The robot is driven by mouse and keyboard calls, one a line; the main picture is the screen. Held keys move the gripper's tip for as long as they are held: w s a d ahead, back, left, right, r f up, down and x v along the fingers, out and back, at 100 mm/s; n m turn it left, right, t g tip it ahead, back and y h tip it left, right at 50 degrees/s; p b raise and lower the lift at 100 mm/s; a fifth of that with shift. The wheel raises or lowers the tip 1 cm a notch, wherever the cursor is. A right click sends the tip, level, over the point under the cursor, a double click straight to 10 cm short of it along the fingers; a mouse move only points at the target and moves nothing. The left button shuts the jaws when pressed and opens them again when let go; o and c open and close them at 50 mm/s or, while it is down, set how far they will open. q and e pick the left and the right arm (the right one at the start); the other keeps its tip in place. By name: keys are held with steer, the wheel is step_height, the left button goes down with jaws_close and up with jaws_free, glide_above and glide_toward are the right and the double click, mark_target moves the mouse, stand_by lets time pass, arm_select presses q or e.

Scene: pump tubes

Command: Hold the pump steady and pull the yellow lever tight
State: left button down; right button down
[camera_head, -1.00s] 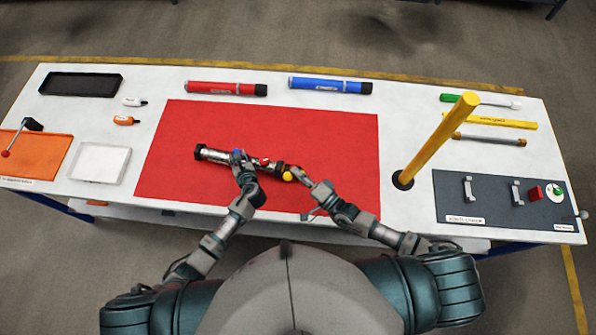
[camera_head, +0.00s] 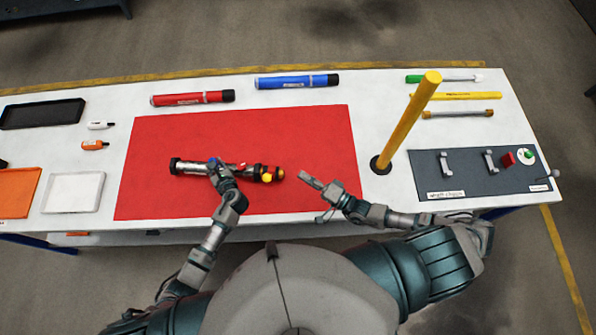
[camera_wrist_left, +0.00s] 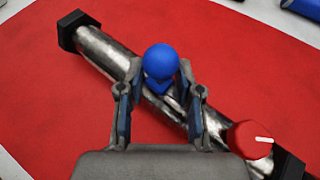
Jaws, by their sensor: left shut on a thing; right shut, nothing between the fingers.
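The pump (camera_head: 190,167) is a metal tube with black ends, lying on the red mat (camera_head: 300,135) in the head view. My left gripper (camera_head: 216,165) is shut on the pump at its blue ball knob (camera_wrist_left: 160,62), with a finger on each side in the left wrist view. A red knob with a white mark (camera_wrist_left: 250,140) sits farther along the tube. Yellow parts (camera_head: 267,177) show at the pump's right end; which is the lever is too small to tell. My right gripper (camera_head: 305,177) is shut and empty, to the right of the pump and apart from it.
A tall yellow post (camera_head: 408,120) rises right of the mat. A dark switch panel (camera_head: 470,185) lies beyond it. Red (camera_head: 192,98) and blue (camera_head: 297,81) cylinders lie behind the mat. The mat behind the pump is clear.

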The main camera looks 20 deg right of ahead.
arm_select(q)
steer(key=shift+f, duration=0.1)
steer(key=c, duration=0.7)
jaws_free()
steer(key=v, duration=1.1)
steer(key=shift+s, duration=0.35)
steer(key=shift+s+d, duration=0.1)
steer(key=shift+d, duration=0.05)
